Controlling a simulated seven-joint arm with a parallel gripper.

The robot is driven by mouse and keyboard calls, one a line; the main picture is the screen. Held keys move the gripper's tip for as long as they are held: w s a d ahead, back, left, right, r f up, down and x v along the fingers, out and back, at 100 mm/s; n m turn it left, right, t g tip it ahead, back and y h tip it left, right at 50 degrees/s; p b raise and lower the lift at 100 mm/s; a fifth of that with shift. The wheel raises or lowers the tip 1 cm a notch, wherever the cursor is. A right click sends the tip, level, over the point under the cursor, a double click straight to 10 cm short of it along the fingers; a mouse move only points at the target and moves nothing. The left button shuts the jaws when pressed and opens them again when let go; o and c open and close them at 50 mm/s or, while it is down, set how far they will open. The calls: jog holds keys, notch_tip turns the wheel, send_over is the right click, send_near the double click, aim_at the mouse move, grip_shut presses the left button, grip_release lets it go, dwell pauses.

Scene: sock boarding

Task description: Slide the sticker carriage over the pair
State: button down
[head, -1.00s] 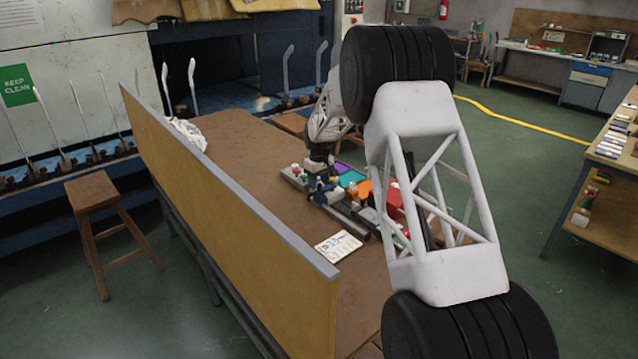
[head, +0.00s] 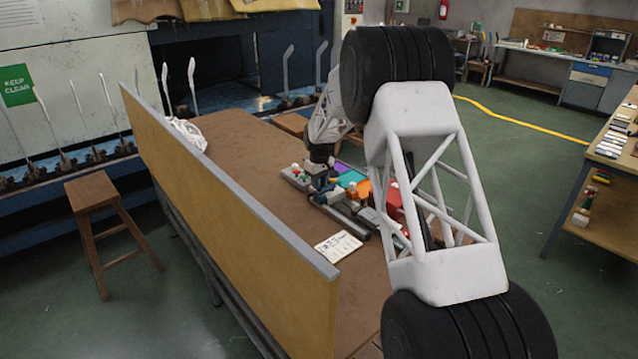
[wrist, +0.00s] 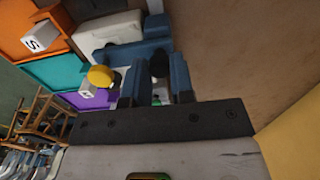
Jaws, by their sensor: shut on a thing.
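The blue sticker carriage (wrist: 128,55) shows in the wrist view just ahead of my gripper (wrist: 160,82), whose two blue fingers are shut on a dark part that I take to be the carriage's grip. A yellow knob (wrist: 100,76) sits left of the fingers. In the head view my gripper (head: 318,170) is small, low over the fixture on the bench, and the blue carriage (head: 330,195) is partly hidden by it. A pale block (wrist: 105,30) lies beyond the carriage. I cannot make out the sock pair; the fingers and carriage may hide it.
Purple (wrist: 88,98), teal (wrist: 58,70) and orange (wrist: 28,30) trays lie beside the fixture, some with white marked cubes. A white printed card (head: 338,245) lies in front.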

jog(key=shift+s+d, duration=0.1)
jog(key=s+d, duration=1.2)
jog(key=shift+s+d, duration=0.35)
jog(key=c, duration=1)
grip_release()
jog(key=shift+r, duration=3.9)
